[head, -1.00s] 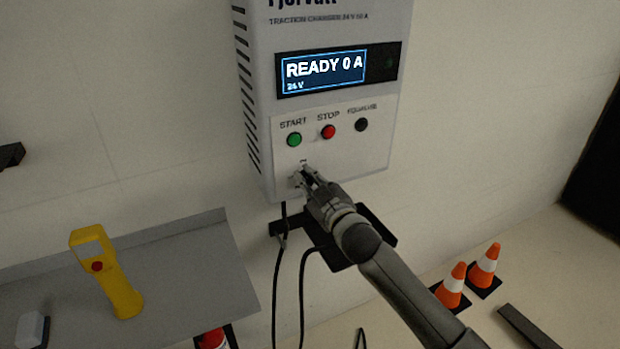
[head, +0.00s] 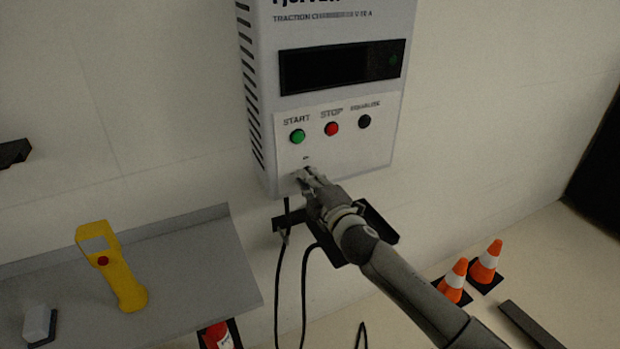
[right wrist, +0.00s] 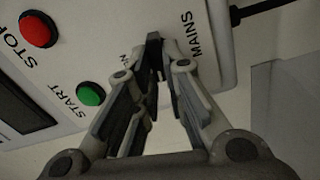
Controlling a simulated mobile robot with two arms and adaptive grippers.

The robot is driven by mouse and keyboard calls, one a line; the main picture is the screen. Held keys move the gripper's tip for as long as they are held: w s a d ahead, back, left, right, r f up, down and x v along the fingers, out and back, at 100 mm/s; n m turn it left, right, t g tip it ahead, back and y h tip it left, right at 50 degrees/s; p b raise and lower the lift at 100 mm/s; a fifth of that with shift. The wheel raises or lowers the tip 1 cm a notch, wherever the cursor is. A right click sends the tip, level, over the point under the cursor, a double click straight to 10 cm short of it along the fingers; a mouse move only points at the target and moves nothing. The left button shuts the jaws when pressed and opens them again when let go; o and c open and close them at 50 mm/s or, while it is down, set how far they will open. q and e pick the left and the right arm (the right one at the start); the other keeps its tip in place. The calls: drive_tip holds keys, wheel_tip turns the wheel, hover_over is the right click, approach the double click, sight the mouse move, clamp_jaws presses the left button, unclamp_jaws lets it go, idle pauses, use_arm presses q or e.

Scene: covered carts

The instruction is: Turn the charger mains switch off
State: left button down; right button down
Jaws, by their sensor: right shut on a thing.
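The charger (head: 335,30) is a white wall box with a dark, blank display (head: 342,66). Below the display are a green START button (head: 297,136), a red STOP button (head: 331,129) and a black EQUALISE button (head: 364,121). My right gripper (head: 303,178) is at the lower left of the charger's front panel. In the right wrist view its fingertips are shut on the dark mains switch (right wrist: 154,42), beside the word MAINS. The fingers hide most of the switch. My left gripper is not in view.
A grey shelf (head: 200,270) at lower left holds a yellow handheld device (head: 118,270) and a small white block (head: 38,322). Black cables hang below the charger. Two orange cones (head: 486,262) stand on the floor at right.

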drive_tip(key=shift+f+n, duration=0.2)
drive_tip(key=shift+n, duration=0.7)
drive_tip(key=c, duration=1.5)
unclamp_jaws()
drive_tip(key=v, duration=1.2)
